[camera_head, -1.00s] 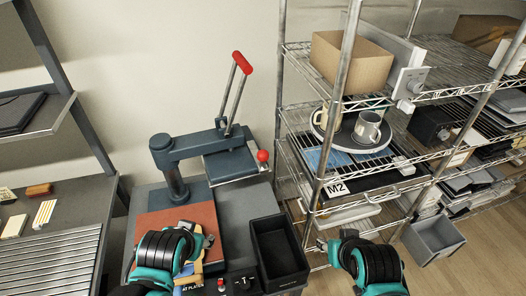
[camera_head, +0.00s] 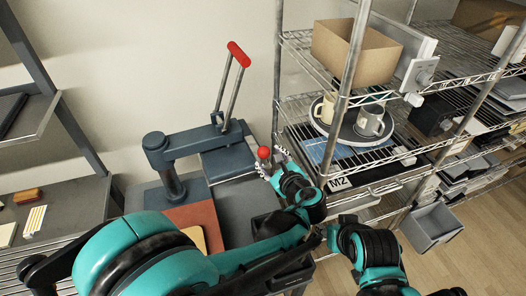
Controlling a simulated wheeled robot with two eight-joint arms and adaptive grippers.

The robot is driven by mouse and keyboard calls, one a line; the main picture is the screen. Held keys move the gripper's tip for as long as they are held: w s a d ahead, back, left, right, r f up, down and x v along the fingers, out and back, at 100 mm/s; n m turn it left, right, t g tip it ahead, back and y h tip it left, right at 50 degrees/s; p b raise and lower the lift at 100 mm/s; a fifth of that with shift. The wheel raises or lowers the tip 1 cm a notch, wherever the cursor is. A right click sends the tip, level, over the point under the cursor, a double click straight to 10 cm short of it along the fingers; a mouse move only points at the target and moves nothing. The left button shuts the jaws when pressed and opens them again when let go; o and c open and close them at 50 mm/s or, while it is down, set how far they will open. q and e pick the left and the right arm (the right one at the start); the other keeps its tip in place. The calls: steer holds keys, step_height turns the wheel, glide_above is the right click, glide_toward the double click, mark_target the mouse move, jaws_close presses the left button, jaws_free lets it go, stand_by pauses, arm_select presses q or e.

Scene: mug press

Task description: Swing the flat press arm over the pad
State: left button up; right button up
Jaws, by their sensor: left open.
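The dark blue-grey press arm (camera_head: 195,141) reaches right from its post, and its flat plate (camera_head: 229,160) hangs to the right of the pad. A red ball knob (camera_head: 263,153) is at the plate's right end. A red bar handle (camera_head: 238,54) rises above. The brown-red pad (camera_head: 196,216) is partly hidden by my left arm. My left gripper (camera_head: 272,163) is open, its fingers close around the knob; contact is unclear. My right gripper (camera_head: 334,238) is low at the right, in front of the shelf; its jaws are not clear.
A wire rack (camera_head: 349,92) stands right of the press, near my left gripper. It holds a cardboard box (camera_head: 352,54) and a round tray with mugs (camera_head: 372,120). The black bin (camera_head: 264,222) beside the press is mostly hidden behind my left arm.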

mark_target(265, 154)
arm_select(q)
steer(key=b+x, duration=0.1)
steer(key=x, duration=0.5)
steer(key=shift+w+a, duration=0.1)
steer(key=shift+w, duration=0.05)
jaws_close()
